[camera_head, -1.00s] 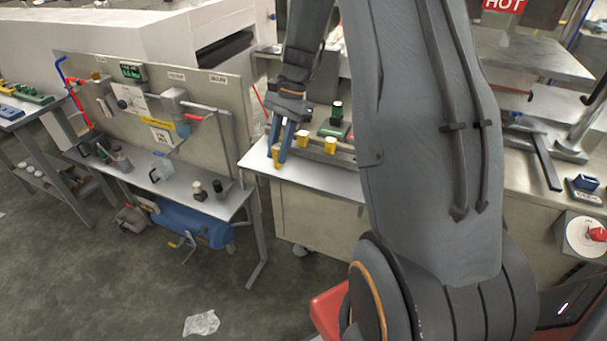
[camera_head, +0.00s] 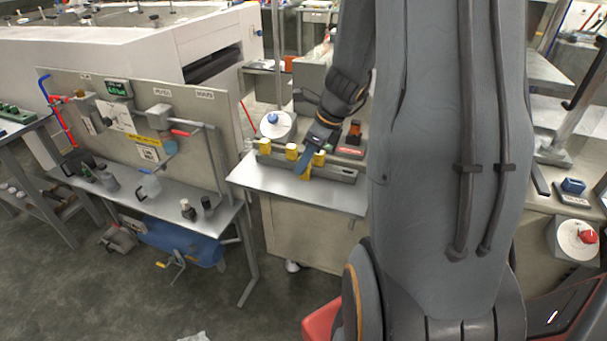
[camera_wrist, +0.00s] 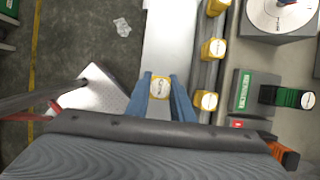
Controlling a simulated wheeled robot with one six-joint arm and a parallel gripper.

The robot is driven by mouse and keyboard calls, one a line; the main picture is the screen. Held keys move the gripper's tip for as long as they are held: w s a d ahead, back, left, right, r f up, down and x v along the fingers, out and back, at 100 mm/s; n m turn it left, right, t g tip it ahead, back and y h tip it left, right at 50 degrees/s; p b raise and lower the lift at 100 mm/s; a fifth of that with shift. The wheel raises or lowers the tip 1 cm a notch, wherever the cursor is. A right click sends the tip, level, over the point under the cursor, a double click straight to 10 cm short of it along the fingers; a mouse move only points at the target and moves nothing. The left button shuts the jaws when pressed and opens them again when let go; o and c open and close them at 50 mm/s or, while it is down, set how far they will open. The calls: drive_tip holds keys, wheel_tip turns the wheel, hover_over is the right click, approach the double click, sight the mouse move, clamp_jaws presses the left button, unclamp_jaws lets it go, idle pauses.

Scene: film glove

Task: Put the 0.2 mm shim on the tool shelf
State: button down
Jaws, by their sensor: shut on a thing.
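A yellow-topped block (camera_wrist: 160,87) with a round pale label sits between the blue fingers of my gripper (camera_wrist: 164,99) in the wrist view. I take it as the shim, but its lettering is too small to read. In the head view my gripper (camera_head: 307,163) is at the near side of a grey rail (camera_head: 343,174), with yellow (camera_head: 304,174) at its fingertips. Several similar yellow blocks (camera_head: 265,146) stand along that rail; the nearest (camera_wrist: 206,100) is just right of my gripper in the wrist view. I cannot tell which surface is the tool shelf.
A white disc with a blue knob (camera_head: 277,125) stands behind the rail. A green-labelled plate with a dark green handled piece (camera_wrist: 285,97) lies right of the rail. The bare metal bench top (camera_head: 257,182) is clear in front. A second workbench (camera_head: 170,212) stands to the left.

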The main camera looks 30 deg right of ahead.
sight(305, 172)
drive_tip(key=shift+f, duration=1.9)
drive_tip(key=shift+f, duration=0.1)
drive_tip(key=c, duration=1.5)
unclamp_jaws()
drive_tip(key=shift+c, duration=0.2)
drive_tip(key=shift+r, duration=0.25)
drive_tip(key=v, duration=1.1)
drive_tip(key=s+a+f+n+g+h, duration=0.1)
drive_tip(key=s+a+f+n, duration=0.1)
drive_tip(key=s+a+n, duration=0.3)
drive_tip(key=s+a+f+n+g+h, duration=0.1)
drive_tip(key=s+a+n, duration=0.4)
drive_tip(key=a+n, duration=0.9)
drive_tip(key=f+n, duration=0.1)
drive_tip(key=n, duration=0.8)
drive_tip(key=shift+s+n+h, duration=0.15)
drive_tip(key=shift+n+h, duration=0.15)
drive_tip(key=shift+h, duration=0.1)
